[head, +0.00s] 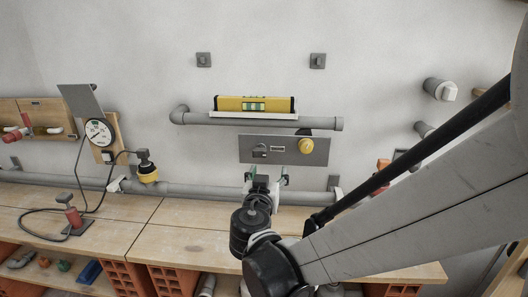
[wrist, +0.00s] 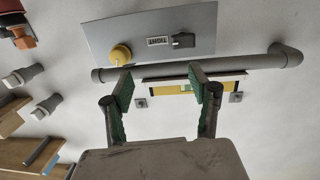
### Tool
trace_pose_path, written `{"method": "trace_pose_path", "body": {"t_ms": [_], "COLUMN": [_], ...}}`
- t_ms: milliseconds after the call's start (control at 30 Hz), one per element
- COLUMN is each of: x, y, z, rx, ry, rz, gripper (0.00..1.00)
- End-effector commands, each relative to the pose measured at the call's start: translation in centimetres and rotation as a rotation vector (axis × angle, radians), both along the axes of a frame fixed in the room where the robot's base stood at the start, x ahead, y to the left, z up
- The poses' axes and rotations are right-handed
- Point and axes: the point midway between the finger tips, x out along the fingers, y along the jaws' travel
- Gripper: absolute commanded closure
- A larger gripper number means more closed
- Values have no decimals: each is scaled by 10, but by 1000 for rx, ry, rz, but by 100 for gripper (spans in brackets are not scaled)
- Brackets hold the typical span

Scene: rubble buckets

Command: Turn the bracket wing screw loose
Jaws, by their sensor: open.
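A dark wing-shaped knob, apparently the wing screw (head: 260,151), sits on the left of a grey plate (head: 285,160) on the wall. In the wrist view, which is turned over, the wing screw (wrist: 183,41) is right of a label (wrist: 159,41) reading TIGHT. A round yellow knob (head: 306,146) is at the plate's other end. My gripper (head: 267,174) is just below the plate in the head view. Its two green-padded fingers stand wide apart in the wrist view (wrist: 165,82), with nothing between them. The wing screw is beyond the fingertips, apart from them.
A grey pipe (head: 260,121) runs above the plate, with a yellow spirit level (head: 255,104) in a holder over it. Another pipe (head: 200,191) runs low along the wall. A gauge (head: 98,131) and a cabled lamp-like fitting (head: 147,167) stand left. The wooden bench (head: 185,235) is below.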

Motion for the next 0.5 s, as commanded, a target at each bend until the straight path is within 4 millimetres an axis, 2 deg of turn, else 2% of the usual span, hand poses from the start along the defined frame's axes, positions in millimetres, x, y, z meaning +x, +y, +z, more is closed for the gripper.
{"method": "trace_pose_path", "body": {"t_ms": [33, 100, 200, 367, 500], "x": [1, 2, 3, 10, 28], "y": [13, 26, 36, 39, 36], "z": [-7, -10, -13, -13, -13], "rx": [4, 12, 18, 20, 20], "ry": [-24, -51, -74, -83, -82], "rz": [19, 40, 57, 61, 60], "gripper": [44, 44, 44, 44, 44]}}
